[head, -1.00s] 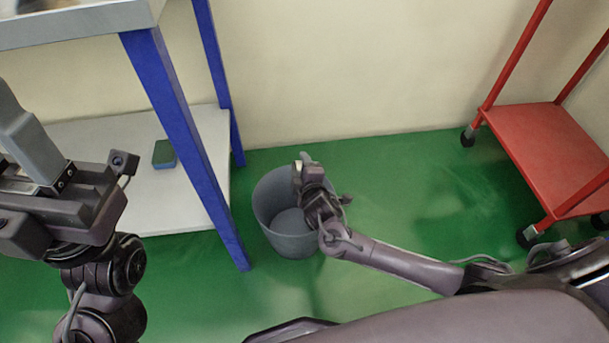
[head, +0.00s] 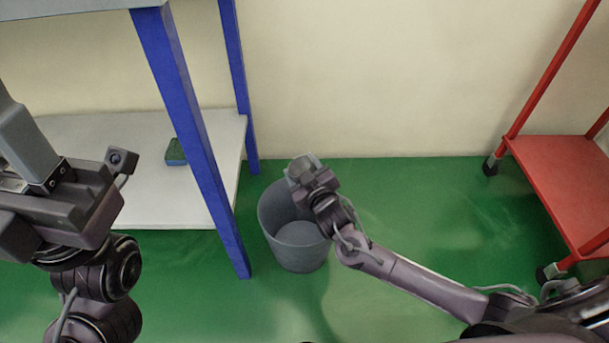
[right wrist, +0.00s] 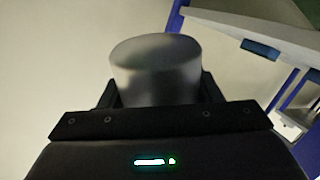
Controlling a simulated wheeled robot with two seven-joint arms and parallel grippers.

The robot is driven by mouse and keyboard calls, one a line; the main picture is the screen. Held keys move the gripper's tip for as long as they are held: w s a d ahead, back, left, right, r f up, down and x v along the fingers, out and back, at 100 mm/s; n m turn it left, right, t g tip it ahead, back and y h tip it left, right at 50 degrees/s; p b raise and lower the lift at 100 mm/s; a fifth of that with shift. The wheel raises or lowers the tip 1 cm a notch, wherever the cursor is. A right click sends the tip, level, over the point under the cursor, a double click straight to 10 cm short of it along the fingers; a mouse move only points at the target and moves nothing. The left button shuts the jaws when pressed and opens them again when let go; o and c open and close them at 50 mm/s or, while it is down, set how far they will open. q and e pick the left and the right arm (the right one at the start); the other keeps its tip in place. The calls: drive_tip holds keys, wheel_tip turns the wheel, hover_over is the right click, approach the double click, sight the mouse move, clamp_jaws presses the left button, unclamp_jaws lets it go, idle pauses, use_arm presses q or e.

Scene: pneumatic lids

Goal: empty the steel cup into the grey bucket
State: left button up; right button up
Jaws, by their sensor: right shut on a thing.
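The grey bucket (head: 297,255) stands on the green floor, right of the blue table leg. My right gripper (head: 306,168) is above the bucket's back right rim and covers part of it. It is shut on the steel cup (right wrist: 155,70), which fills the middle of the right wrist view between the two fingers. In the head view the cup (head: 302,163) is small and partly hidden by the gripper. I cannot see into the cup or tell its contents. The bucket's visible inside looks empty. My left gripper (head: 25,150) is at the left edge, its fingertips unclear.
A blue-legged table with a white lower shelf (head: 150,200) stands left of the bucket. A red trolley (head: 560,180) stands at right. The floor between bucket and trolley is clear.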

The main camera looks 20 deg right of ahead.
drive_tip(key=shift+w+a+r+m+t+y, duration=0.15)
drive_tip(key=shift+a+r+m+t, duration=0.1)
drive_tip(key=shift+r+m, duration=0.45)
drive_tip(key=shift+s+a+r+m+t+y, duration=0.15)
drive_tip(key=shift+r+m+t, duration=0.15)
drive_tip(key=shift+r+m, duration=0.4)
drive_tip(key=shift+w+a+r+m+t+y, duration=0.15)
drive_tip(key=shift+a+r+m+t, duration=0.1)
drive_tip(key=shift+r+m, duration=0.4)
